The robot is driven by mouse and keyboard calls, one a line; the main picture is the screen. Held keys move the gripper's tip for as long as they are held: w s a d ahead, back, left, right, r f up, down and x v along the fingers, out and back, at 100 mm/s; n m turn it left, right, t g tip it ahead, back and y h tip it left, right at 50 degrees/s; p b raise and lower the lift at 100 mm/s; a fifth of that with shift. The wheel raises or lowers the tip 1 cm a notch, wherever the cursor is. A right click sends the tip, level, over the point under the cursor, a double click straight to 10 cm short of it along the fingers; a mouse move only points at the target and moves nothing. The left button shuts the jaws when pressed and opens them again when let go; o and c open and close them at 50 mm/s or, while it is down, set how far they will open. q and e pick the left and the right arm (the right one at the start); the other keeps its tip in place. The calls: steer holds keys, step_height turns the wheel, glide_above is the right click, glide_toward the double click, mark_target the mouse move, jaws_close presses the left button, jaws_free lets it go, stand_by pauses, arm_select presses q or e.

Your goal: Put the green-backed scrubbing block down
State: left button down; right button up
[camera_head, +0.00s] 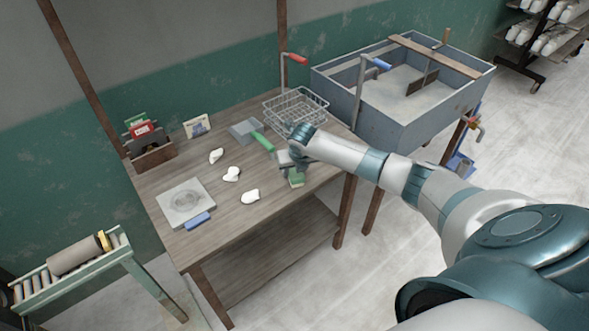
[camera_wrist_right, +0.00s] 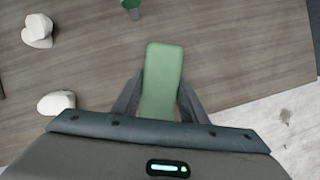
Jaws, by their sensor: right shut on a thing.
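The green-backed scrubbing block (camera_head: 296,180) is at the right part of the wooden table, under my right gripper (camera_head: 288,165). In the right wrist view the block (camera_wrist_right: 162,80) shows its green back, with a finger of my right gripper (camera_wrist_right: 160,98) on each side. The right gripper is shut on it. I cannot tell whether the block touches the table top. My left gripper is not in view.
The wooden table (camera_head: 224,205) holds several white clay lumps (camera_head: 250,196), a grey slab (camera_head: 186,202), a blue block (camera_head: 198,220), a green-handled tool (camera_head: 262,142) and a wire basket (camera_head: 296,104). A grey sink-like bin (camera_head: 340,92) stands behind right. The table's front edge is close to the block.

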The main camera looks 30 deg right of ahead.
steer(key=shift+f, duration=0.2)
steer(key=o, duration=1)
steer(key=shift+r, duration=0.15)
steer(key=shift+s+d+r, duration=0.1)
steer(key=shift+r, duration=0.3)
steer(key=b+v, duration=0.2)
steer(key=v, duration=0.9)
steer(key=shift+s+r, duration=0.15)
